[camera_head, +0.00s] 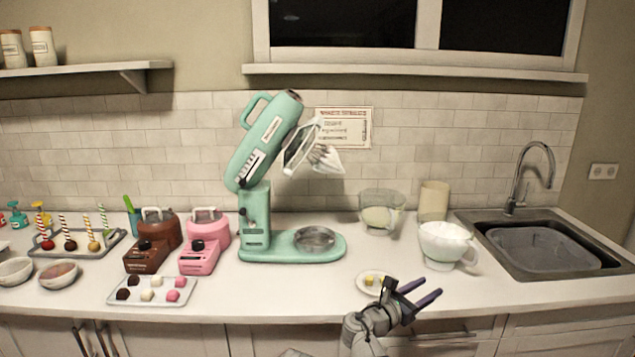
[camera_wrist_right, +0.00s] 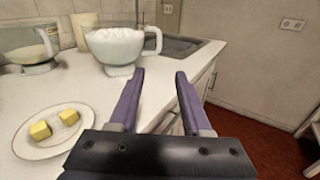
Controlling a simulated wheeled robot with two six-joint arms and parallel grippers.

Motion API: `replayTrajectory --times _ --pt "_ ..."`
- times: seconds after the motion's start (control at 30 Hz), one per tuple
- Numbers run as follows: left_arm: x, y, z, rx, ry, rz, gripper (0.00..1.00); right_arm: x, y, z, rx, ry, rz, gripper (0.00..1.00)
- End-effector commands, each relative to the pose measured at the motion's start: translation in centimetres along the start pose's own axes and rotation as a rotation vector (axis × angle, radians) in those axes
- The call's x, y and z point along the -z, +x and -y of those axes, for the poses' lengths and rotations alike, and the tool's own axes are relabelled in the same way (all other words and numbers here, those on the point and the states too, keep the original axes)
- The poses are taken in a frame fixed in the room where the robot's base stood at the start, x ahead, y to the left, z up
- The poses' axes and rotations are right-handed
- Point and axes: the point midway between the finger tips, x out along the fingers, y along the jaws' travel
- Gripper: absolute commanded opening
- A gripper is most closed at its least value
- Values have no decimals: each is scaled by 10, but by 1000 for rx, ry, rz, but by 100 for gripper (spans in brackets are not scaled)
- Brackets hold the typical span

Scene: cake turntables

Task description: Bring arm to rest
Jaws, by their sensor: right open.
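My right gripper (camera_head: 428,290) is open and empty, its purple fingers pointing right over the counter's front edge. It also shows in the right wrist view (camera_wrist_right: 159,80), with a clear gap between its fingers. A small white plate (camera_head: 364,287) with yellow cubes lies just left of it, and the plate shows at the left in the wrist view (camera_wrist_right: 30,150). A white-filled cup with a handle (camera_head: 445,245) stands behind the gripper, apart from it. My left gripper is not in view.
A mint stand mixer (camera_head: 262,180) with its head raised stands mid-counter. Brown (camera_head: 150,250) and pink (camera_head: 203,252) small machines and a tray of sweets (camera_head: 118,299) are at left. A glass bowl (camera_head: 381,212) is behind the plate; a sink (camera_head: 548,222) is at right.

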Motion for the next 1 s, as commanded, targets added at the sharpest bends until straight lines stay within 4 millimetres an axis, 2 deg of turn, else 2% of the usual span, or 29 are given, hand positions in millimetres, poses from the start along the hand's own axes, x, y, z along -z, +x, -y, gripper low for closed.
replayTrajectory --times 0.37,0.57,0.67,0.77,0.9,1.0 --pt "-1 -15 1 0 0 0 38 23 -18 16 69 270 -170 48" --pt "-2 -28 3 0 0 0 38 48 -41 28 170 514 -327 48" --pt "-2 -37 4 0 0 0 38 64 -62 35 256 666 -429 48" --pt "-3 -49 5 0 0 0 38 82 -92 44 393 848 -552 48" --pt "-4 -69 6 0 0 0 38 108 -158 58 700 1117 -737 48" --pt "-4 -79 8 0 0 0 38 118 -206 64 934 1243 -823 48"
